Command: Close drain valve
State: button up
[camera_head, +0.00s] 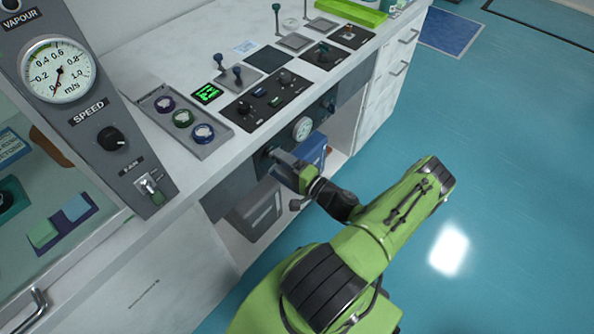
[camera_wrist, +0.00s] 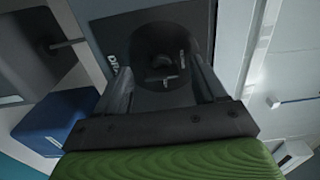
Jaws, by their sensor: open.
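The drain valve (camera_wrist: 161,66) shows in the wrist view as a dark round fitting with a small handle. It is set on a dark panel whose label begins with "DRA"; the rest of the label is hidden. My gripper (camera_wrist: 160,82) is open, with one finger on each side of the valve in that view. I cannot tell whether the fingers touch it. In the head view my gripper (camera_head: 283,168) is at the dark front panel (camera_head: 238,183) below the counter edge, and it largely hides the valve there.
A round gauge (camera_head: 302,128) sits to the right on the same panel. A grey bin (camera_head: 257,210) and a blue container (camera_head: 314,150) stand in the open space below. The counter (camera_head: 222,128) above carries knobs and levers. The floor (camera_head: 480,150) to the right is clear.

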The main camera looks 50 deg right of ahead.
jog(key=s+p, duration=0.1)
jog(key=s, duration=1.3)
jog(key=shift+s+d+p, duration=0.2)
jog(key=shift+s+p, duration=0.15)
jog(key=shift+s, duration=0.05)
